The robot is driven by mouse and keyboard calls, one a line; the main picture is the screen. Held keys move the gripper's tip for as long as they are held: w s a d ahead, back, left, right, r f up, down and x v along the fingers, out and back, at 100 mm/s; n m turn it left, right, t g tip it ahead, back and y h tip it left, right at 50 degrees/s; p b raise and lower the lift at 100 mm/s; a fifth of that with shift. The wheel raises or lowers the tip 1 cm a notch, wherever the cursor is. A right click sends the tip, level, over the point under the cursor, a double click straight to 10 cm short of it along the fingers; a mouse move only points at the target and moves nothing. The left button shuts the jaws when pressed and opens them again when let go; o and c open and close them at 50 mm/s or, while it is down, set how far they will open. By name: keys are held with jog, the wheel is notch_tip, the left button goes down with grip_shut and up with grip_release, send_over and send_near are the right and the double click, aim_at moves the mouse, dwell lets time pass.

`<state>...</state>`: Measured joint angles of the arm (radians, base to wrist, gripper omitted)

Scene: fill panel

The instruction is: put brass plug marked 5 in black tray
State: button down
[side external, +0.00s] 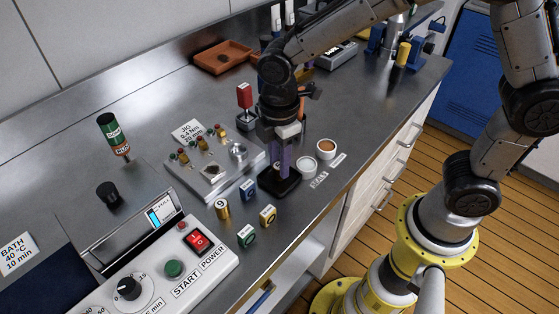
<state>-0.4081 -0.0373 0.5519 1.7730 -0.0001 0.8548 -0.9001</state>
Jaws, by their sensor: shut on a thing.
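The black tray (289,190) is a small dark tray on the grey bench. My gripper (279,168) points down over it, with its fingertips low at the tray. It is shut on a small plug, mostly hidden between the fingers, whose number I cannot read. A brass plug (222,210) stands upright on the bench to the left of the tray; its top mark is too small to read surely. I cannot tell whether the held plug touches the tray floor.
Blue (248,190), yellow (267,215) and green (246,235) marked pieces stand left of the tray. A jig plate (215,165) lies behind them. A control box (165,275) fills the front left.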

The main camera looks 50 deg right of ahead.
jog(key=shift+f, duration=0.2)
jog(key=shift+f, duration=0.15)
jog(key=c, duration=0.6)
grip_release()
notch_tip(320, 180, up, 12)
jog(key=s+d+r+m+t, duration=0.1)
jog(key=s+d+m+t, duration=0.4)
jog(key=s+d+m, duration=0.8)
jog(key=shift+s+d+r+m+t, duration=0.3)
jog(key=shift+s+d+r+m, duration=0.1)
jog(key=shift+s+m, duration=0.7)
